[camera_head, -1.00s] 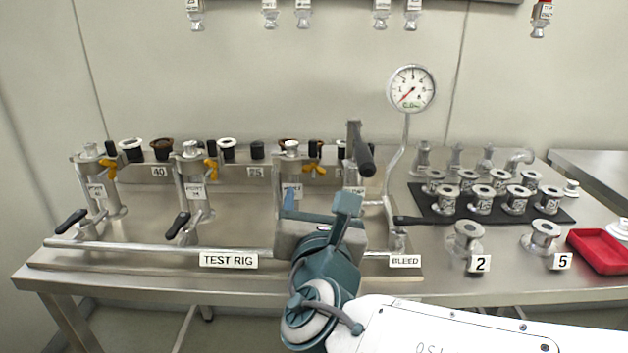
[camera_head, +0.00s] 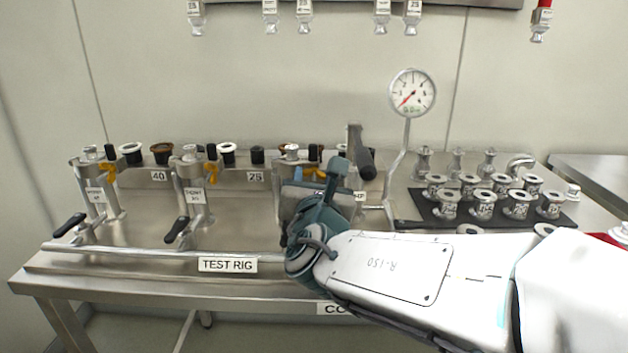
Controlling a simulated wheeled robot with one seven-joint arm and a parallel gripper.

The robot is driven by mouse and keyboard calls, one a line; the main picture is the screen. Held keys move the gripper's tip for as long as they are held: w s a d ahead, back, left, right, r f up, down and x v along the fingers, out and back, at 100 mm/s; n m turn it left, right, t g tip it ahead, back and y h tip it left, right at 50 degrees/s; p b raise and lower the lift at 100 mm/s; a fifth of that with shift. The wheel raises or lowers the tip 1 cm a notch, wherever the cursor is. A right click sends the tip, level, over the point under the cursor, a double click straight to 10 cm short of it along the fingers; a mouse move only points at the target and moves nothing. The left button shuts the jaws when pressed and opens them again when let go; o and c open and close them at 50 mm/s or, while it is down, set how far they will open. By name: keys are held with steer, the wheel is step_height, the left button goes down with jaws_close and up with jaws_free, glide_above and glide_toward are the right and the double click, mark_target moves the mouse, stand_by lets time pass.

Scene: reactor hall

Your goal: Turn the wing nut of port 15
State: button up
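The test rig stands on the steel bench with several upright metal ports. The left port (camera_head: 98,190) and the middle port (camera_head: 190,190) each carry a yellow wing nut near the top. A third port (camera_head: 291,152) is mostly hidden behind my gripper; its label is covered, so I cannot read its number. A yellow wing nut (camera_head: 318,172) shows at its top right, partly covered. My gripper (camera_head: 312,193) is in front of this third port, just below and in front of the nut. Its fingertips point away and are hidden; I cannot tell whether they touch anything.
A grey handle (camera_head: 361,152) and a pressure gauge (camera_head: 412,92) stand right of the third port. Black-handled levers (camera_head: 177,228) stick out at the front left. Several flanged fittings stand on a black mat (camera_head: 424,204) at right. My arm covers the bench's front right.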

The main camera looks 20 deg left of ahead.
steer(key=c, duration=0.4)
steer(key=shift+o, duration=0.2)
steer(key=shift+f+b, duration=0.15)
steer(key=shift+b, duration=0.4)
steer(key=m+b, duration=0.2)
steer(key=b, duration=0.1)
steer(key=shift+f, duration=0.2)
steer(key=m+b, duration=0.2)
steer(key=b, duration=0.3)
steer(key=shift+f, duration=0.1)
steer(key=m+b, duration=0.5)
steer(key=b, duration=0.2)
steer(key=shift+t, duration=0.3)
steer(key=m+b, duration=0.2)
steer(key=b, duration=0.1)
steer(key=shift+a+r+m, duration=0.1)
steer(key=shift+r+m, duration=0.25)
steer(key=shift+m, duration=0.05)
steer(key=shift+r, duration=0.1)
